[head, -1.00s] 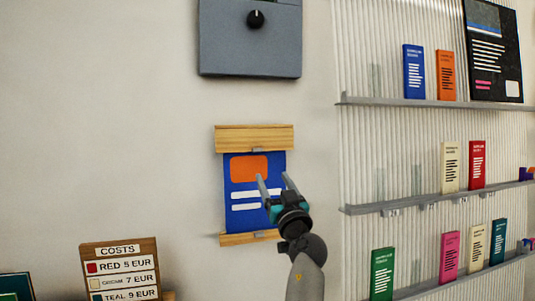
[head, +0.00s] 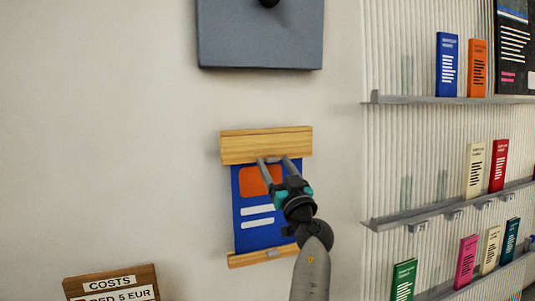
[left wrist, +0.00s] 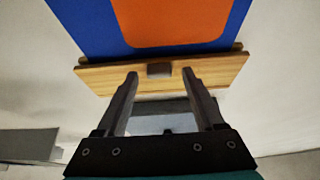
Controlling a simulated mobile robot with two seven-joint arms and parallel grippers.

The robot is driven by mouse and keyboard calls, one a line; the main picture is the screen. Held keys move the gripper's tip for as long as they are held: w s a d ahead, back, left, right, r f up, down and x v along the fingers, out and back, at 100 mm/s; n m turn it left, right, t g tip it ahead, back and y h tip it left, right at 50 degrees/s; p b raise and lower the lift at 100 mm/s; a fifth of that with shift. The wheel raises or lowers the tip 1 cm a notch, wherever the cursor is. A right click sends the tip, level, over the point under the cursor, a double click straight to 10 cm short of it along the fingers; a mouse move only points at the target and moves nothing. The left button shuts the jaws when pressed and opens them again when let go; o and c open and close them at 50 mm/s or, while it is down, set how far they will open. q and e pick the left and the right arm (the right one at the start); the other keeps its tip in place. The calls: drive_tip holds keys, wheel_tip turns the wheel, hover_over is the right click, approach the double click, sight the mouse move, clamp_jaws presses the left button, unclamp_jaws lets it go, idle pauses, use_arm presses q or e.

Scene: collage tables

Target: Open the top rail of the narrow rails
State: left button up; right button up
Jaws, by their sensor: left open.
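The narrow rails are a wooden top rail (head: 266,144) and a wooden bottom rail (head: 245,258) on the wall. A blue poster (head: 257,217) with an orange block hangs between them. My left gripper (head: 277,161) is open at the lower edge of the top rail. In the left wrist view the top rail (left wrist: 105,76) appears below the poster, with a small metal clip (left wrist: 159,69) at its middle. The clip lies between the open fingertips (left wrist: 160,78); I cannot tell whether they touch it. My right gripper is not in view.
A grey box (head: 258,40) is mounted on the wall above the rails. Shelves (head: 440,210) with several small booklets stand to the right. A wooden COSTS sign (head: 110,281) is at the lower left. The wall left of the rails is bare.

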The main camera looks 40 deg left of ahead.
use_arm(q)
drive_tip(key=shift+w+a+r, duration=0.1)
drive_tip(key=shift+w+a, duration=0.05)
drive_tip(key=shift+a, duration=0.05)
clamp_jaws()
idle(0.6)
drive_tip(key=shift+r, duration=0.1)
idle(0.8)
